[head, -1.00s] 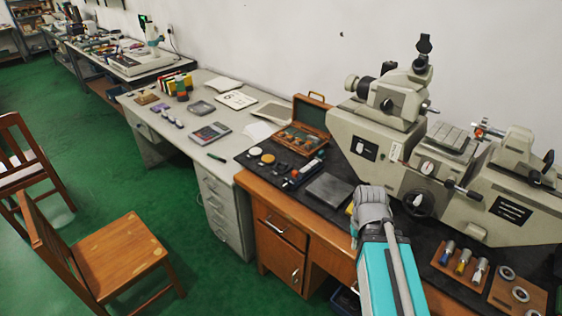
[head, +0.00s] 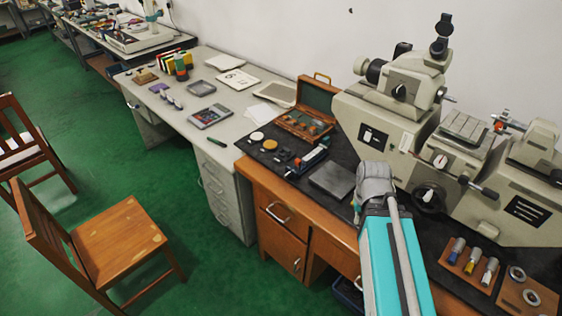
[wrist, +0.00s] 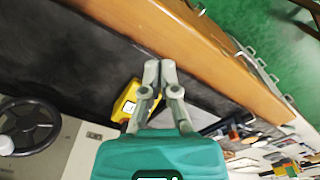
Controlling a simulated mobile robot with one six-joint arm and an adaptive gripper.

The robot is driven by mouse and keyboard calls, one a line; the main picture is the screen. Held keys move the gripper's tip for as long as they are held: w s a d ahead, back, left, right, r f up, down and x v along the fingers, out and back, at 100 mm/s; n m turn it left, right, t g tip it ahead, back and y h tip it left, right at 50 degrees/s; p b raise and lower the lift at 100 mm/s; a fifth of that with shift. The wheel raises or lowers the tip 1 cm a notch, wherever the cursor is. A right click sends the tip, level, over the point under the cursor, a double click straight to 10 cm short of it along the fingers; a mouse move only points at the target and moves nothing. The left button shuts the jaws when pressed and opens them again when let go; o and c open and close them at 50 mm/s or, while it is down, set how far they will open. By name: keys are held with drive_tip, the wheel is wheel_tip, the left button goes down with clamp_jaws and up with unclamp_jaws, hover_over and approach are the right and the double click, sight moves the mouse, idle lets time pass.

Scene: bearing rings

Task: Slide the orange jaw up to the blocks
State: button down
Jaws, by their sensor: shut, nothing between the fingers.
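My gripper (wrist: 160,70) is shut and empty in the wrist view, its two fingertips together over the black bench mat (wrist: 75,50). The jaw and blocks are too small to tell apart. In the wrist view a dark item (wrist: 225,127), probably this holder, is at lower right, apart from my fingers.
A grey plate (head: 332,180) lies between the holder and my arm. A yellow device (wrist: 125,100) lies beside my fingers. The large measuring machine (head: 400,140) stands behind. An open wooden case (head: 318,97) is beyond the holder. Chairs (head: 120,240) stand on the floor at left.

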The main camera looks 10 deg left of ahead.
drive_tip(key=m+t+h+b, duration=0.7)
drive_tip(key=m+t+b, duration=0.1)
drive_tip(key=t, duration=0.1)
approach(296, 163)
drive_tip(key=r, duration=0.2)
drive_tip(key=shift+s+a+f, duration=0.1)
drive_tip(key=shift+s+a, duration=0.15)
drive_tip(key=shift+s, duration=0.25)
drive_tip(key=shift+f, duration=0.15)
drive_tip(key=shift+s+f+b+x, duration=0.1)
drive_tip(key=shift+f+b+x, duration=0.05)
drive_tip(key=shift+b+x, duration=0.65)
drive_tip(key=shift+s+f+b+x, duration=0.15)
drive_tip(key=shift+b+x, duration=0.5)
drive_tip(key=shift+x, duration=0.4)
drive_tip(key=shift+f+b+x, duration=0.2)
drive_tip(key=shift+b+x, duration=0.5)
drive_tip(key=shift+x, duration=0.2)
drive_tip(key=shift+w+d+f+b, duration=0.2)
drive_tip(key=shift+w+d, duration=0.05)
drive_tip(key=shift+w, duration=0.2)
drive_tip(key=shift+w+d+f+b, duration=0.2)
drive_tip(key=shift+w+d, duration=0.05)
drive_tip(key=shift+w, duration=0.2)
drive_tip(key=shift+w+d, duration=0.85)
drive_tip(key=shift+w, duration=0.25)
drive_tip(key=shift+w+d, duration=0.85)
drive_tip(key=shift+w, duration=0.25)
drive_tip(key=shift+s+a, duration=0.1)
drive_tip(key=shift+s, duration=0.1)
